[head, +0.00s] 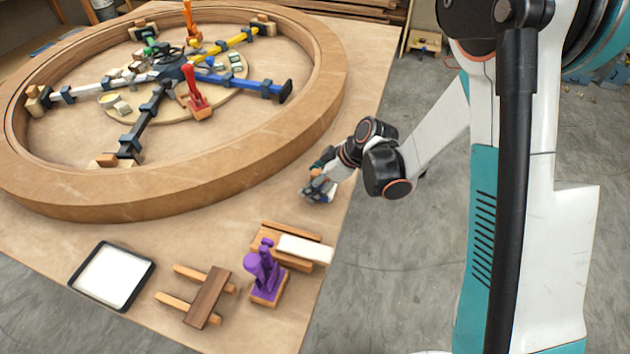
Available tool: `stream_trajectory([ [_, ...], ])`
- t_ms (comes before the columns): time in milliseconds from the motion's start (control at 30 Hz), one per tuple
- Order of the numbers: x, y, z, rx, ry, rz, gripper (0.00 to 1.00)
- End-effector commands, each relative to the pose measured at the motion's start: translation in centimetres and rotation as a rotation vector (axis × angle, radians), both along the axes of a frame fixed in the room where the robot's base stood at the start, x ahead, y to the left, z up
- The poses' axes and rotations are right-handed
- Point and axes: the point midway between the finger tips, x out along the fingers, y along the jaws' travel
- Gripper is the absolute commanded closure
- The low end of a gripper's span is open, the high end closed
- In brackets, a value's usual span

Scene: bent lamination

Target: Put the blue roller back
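My gripper (320,187) is low over the table, just right of the large wooden ring (312,110). It is small and partly hidden by my wrist, so I cannot tell whether its fingers are open or shut. A small grey-blue shape shows at its tip; I cannot tell whether this is the blue roller or part of the gripper. No blue roller stands out clearly elsewhere. A wooden cradle (270,228) with a white-topped piece (305,249) lies nearer the front edge. A black-rimmed tray (152,262) with a white inside lies at the front left.
A purple tool (264,268) on a wooden base stands beside the cradle. A wooden rack (207,297) lies between it and the tray. Inside the ring are colored arms, a red clamp (194,95) and an orange clamp (190,22). The table's right edge is close to my gripper.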

Motion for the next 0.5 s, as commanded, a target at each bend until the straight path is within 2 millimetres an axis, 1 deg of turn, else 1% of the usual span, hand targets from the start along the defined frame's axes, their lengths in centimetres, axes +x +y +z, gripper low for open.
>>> stream_trajectory([
  [133,0.0,0.0,-0.6,0.0,0.0,0.0,0.58],
  [200,0.0,0.0,-0.8,0.0,0.0,0.0,0.67],
  [233,0.0,0.0,-0.8,0.0,0.0,0.0,0.67],
  [267,0.0,0.0,-0.9,-0.001,0.0,0.0,0.71],
  [467,-0.1,0.0,-1.3,-0.003,0.001,0.001,0.71],
  [500,-0.1,0.0,-1.3,-0.004,0.002,0.001,0.31],
])
